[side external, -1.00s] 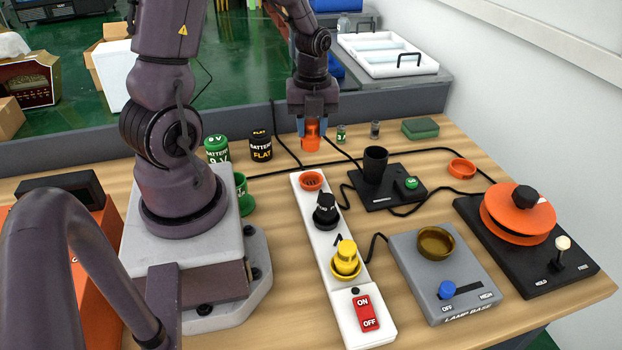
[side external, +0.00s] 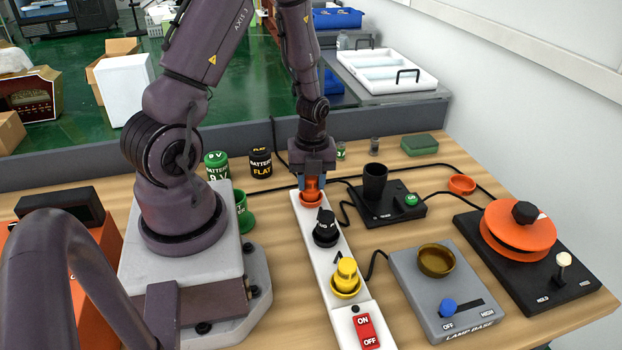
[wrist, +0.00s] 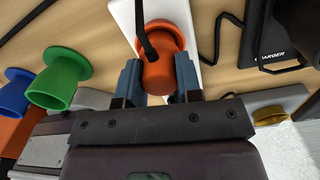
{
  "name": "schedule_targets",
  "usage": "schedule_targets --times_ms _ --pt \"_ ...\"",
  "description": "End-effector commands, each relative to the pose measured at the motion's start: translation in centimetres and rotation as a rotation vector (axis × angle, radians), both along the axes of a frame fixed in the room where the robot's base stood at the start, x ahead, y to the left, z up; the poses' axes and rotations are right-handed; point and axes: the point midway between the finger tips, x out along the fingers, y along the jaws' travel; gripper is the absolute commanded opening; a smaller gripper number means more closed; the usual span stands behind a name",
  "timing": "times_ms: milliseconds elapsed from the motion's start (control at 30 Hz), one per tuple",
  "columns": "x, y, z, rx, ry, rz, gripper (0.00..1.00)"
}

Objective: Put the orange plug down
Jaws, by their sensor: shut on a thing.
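The orange plug (side external: 313,184) is between the fingers of my gripper (side external: 312,188), which is shut on it. It is at the orange socket (side external: 311,199) at the far end of the white power strip (side external: 337,262). The side external view does not show clearly whether the plug is fully seated. In the wrist view, the orange plug (wrist: 158,76) is gripped by both fingers of my gripper (wrist: 159,84), and a black cable runs up from it. The orange socket's rim (wrist: 176,32) shows behind it.
The strip also holds a black plug (side external: 326,229), a yellow plug (side external: 346,275) and a red ON/OFF switch (side external: 366,331). Right of it are a black charger base with a dark cup (side external: 375,181) and a grey lamp base (side external: 445,290). Batteries (side external: 217,166) stand to the left.

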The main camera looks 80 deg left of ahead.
Motion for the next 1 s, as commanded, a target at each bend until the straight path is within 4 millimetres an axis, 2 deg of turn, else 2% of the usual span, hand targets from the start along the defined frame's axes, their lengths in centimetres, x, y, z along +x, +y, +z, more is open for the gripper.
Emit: schedule_targets --times_ms 100,133,200,233,667,767,1000 --pt "0.0 0.0 -0.4 0.0 0.0 0.001 0.09" --pt "0.0 0.0 -0.4 0.0 0.0 0.001 0.37" --pt "0.0 0.0 -0.4 0.0 -0.001 0.001 0.53" --pt "0.1 0.0 -0.4 0.001 -0.001 0.0 0.58" --pt "0.0 0.0 -0.3 0.0 0.001 -0.001 0.58" --pt "0.1 0.1 1.3 0.002 -0.005 0.0 0.58" --pt "0.7 0.5 6.8 0.004 -0.007 0.002 0.58"
